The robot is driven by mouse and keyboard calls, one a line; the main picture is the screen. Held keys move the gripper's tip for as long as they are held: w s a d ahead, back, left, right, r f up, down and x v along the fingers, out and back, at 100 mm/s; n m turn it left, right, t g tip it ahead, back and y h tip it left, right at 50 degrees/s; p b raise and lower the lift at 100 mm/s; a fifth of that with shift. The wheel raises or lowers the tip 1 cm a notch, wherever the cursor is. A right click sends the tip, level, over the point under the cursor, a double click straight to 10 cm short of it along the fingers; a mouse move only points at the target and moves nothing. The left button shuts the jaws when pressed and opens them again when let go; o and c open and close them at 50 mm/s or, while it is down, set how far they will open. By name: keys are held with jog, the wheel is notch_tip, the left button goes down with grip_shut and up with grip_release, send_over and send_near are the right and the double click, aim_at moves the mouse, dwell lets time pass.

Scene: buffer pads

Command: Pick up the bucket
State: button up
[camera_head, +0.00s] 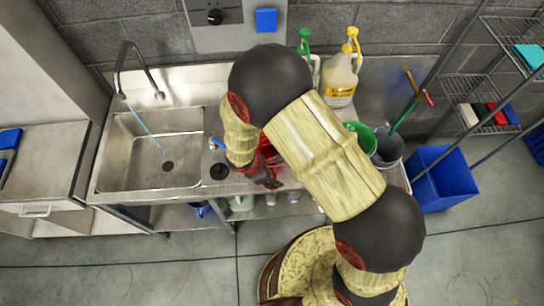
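My gripper (266,178) is low over the steel counter, right of the sink, and points down. My own arm covers much of it, so I cannot see whether its fingers are open or shut. A red object (273,163), perhaps a bucket, is right beside the gripper and mostly hidden by it and the arm. I cannot tell whether they touch. A green bucket (366,137) stands farther right on the counter, partly behind my arm. A grey bucket (389,149) stands next to it with long-handled tools leaning in it.
The sink (150,150) with its faucet (137,68) is at the left. Jugs (342,80) stand at the counter's back. A blue bin (443,180) is on the floor at the right, below wire shelves (478,95). The front floor is clear left of my base.

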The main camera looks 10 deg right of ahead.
jog(key=shift+c, duration=0.7)
jog(key=c, duration=0.7)
grip_shut()
